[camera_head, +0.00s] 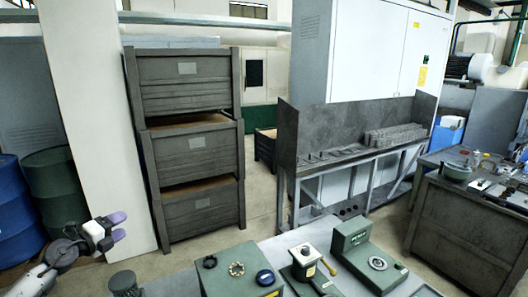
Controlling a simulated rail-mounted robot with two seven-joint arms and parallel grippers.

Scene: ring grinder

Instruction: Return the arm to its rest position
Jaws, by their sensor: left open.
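My left arm comes in at the lower left. Its gripper (118,227), with purple fingertips, is open and empty, held in the air over the floor in front of the white pillar. It is apart from the work table and touches nothing. My right gripper is not in view.
A table at the bottom holds a green box (238,272) with ring parts on top, a small device (304,262) and a green machine (368,255). Blue (14,215) and green barrels (55,188) stand left. Stacked grey crates (190,145) stand behind. A workbench (455,220) is right.

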